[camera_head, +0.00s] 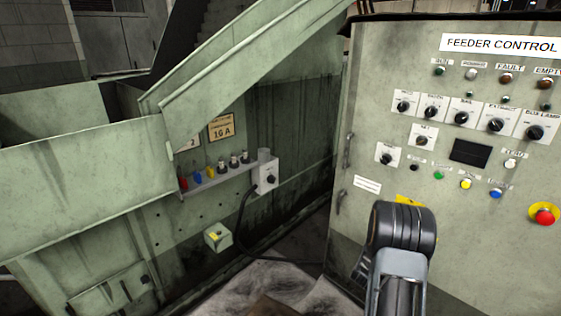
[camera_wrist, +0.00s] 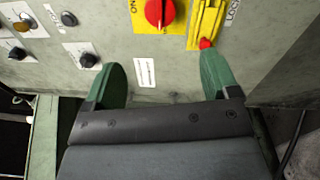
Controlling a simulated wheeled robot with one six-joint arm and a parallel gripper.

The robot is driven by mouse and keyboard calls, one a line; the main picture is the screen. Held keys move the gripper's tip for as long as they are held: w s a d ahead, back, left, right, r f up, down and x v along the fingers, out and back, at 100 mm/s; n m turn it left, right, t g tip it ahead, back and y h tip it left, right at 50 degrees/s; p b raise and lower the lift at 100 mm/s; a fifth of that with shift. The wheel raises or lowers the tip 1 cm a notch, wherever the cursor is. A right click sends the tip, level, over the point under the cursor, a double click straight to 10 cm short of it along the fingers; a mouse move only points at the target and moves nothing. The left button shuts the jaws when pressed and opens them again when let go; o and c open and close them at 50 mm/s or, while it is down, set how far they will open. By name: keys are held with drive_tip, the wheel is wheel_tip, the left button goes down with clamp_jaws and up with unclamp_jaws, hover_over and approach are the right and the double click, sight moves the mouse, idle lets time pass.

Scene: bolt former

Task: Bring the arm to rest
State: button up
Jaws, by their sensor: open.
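My gripper (camera_wrist: 162,72) shows in the wrist view with its two green fingers spread apart. Nothing is between them. Behind the fingers is a pale green panel (camera_wrist: 110,30) with a red rotary switch (camera_wrist: 160,11) on a yellow plate. A yellow device with a red tip (camera_wrist: 205,25) is at the upper right, close to the right fingertip in the picture; I cannot tell whether they touch. In the head view my arm's dark joint and grey link rise in front of the feeder control cabinet (camera_head: 480,255). My gripper is not visible there.
The cabinet carries knobs, lamps and a red emergency button (camera_head: 544,214). At left stands a green machine with a sloping chute (camera_head: 250,70), a shelf of coloured items (camera_head: 220,178) and a grey switch box (camera_head: 266,175). A black cable (camera_head: 242,215) hangs from the box. Floor shows between machine and cabinet.

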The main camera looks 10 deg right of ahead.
wheel_tip(320, 180, down, 8)
drive_tip(key=a+m+g+y, duration=0.1)
drive_tip(key=a+m+y, duration=0.1)
drive_tip(key=m+y, duration=0.25)
drive_tip(key=s+a+r+m+g+y+p, duration=0.2)
drive_tip(key=a+r+y+p, duration=0.1)
drive_tip(key=a+y, duration=0.3)
drive_tip(key=s+a+r+m+g+y+p, duration=0.1)
drive_tip(key=a+r+m+g+y+p, duration=0.15)
drive_tip(key=a, duration=0.65)
drive_tip(key=s+a+r+y+p, duration=0.1)
drive_tip(key=s+a+r+p, duration=0.3)
drive_tip(key=r, duration=0.8)
drive_tip(key=s+a+r+y+p, duration=0.1)
drive_tip(key=s+a+r+p, duration=0.4)
drive_tip(key=r, duration=0.7)
drive_tip(key=s+a+r+y+p, duration=0.1)
drive_tip(key=s+a+r+p, duration=0.4)
drive_tip(key=a+r+p, duration=0.3)
wheel_tip(320, 180, up, 4)
drive_tip(key=shift+s+a+r+n+g, duration=0.1)
drive_tip(key=shift+s+a+n+g, duration=0.05)
drive_tip(key=shift+a+n+g, duration=0.3)
